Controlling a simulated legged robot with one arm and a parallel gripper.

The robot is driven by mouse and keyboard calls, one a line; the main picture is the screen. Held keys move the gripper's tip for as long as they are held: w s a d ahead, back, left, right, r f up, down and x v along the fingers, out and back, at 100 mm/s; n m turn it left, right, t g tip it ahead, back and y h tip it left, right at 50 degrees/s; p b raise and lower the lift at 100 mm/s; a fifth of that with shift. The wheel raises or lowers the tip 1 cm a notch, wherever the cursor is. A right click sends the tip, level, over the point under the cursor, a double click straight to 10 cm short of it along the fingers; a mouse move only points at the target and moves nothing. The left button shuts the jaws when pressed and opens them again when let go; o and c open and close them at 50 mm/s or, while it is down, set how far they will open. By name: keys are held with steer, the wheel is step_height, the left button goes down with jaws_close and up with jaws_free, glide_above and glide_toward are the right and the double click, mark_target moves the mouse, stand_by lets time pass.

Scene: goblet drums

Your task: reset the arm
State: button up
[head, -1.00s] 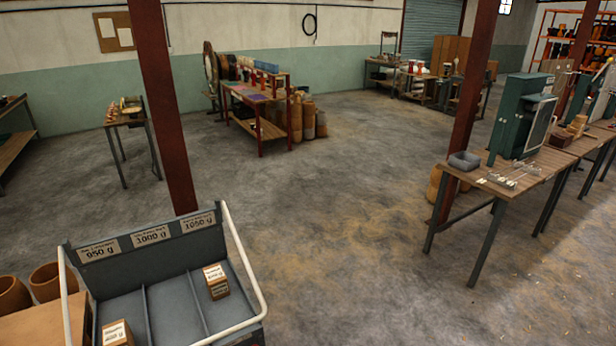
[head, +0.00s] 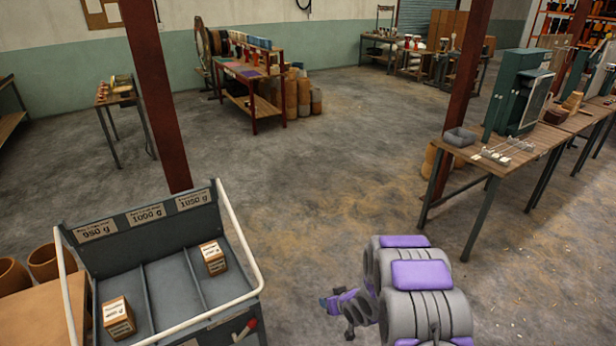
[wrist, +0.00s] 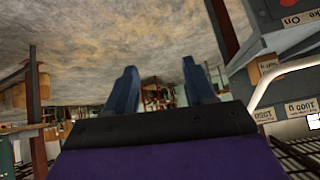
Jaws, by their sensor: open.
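My gripper (head: 338,302) is low in the head view, to the right of the grey sorting cart (head: 188,227) and clear of it. In the wrist view its two blue fingers (wrist: 159,68) stand apart with nothing held between them. My purple and grey arm (head: 420,290) appears folded at the lower right of the head view. The wrist view looks upside down, with floor at the top.
The cart has 950 g, 1000 g and 1050 g labels. One labelled box (head: 117,317) sits in its left compartment, another (head: 213,258) in its right; the middle is empty. A wooden workbench (head: 545,150) stands at right. Open floor lies between.

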steer(key=s+d+r+m+g+h, duration=0.1)
steer(key=s+d+r+g+h, duration=0.15)
steer(key=s+d+r, duration=0.5)
steer(key=s+d+r+m+g+h, duration=0.25)
steer(key=s+r, duration=0.55)
steer(key=r, duration=0.6)
steer(key=s+a+r+g, duration=0.1)
steer(key=s+r, duration=0.3)
steer(key=s, duration=0.6)
steer(key=s+a+r+g, duration=0.1)
steer(key=s+r+g, duration=0.1)
steer(key=s, duration=0.8)
steer(key=s+a+r+g+y, duration=0.1)
steer(key=s+r, duration=0.4)
steer(key=s, duration=0.5)
steer(key=shift+s+a+r+g, duration=0.2)
steer(key=shift+a+r+g, duration=0.15)
steer(key=shift+a, duration=0.15)
steer(key=shift+m, duration=0.25)
steer(key=shift+c, duration=0.9)
steer(key=shift+a, duration=0.1)
steer(key=shift+c, duration=0.2)
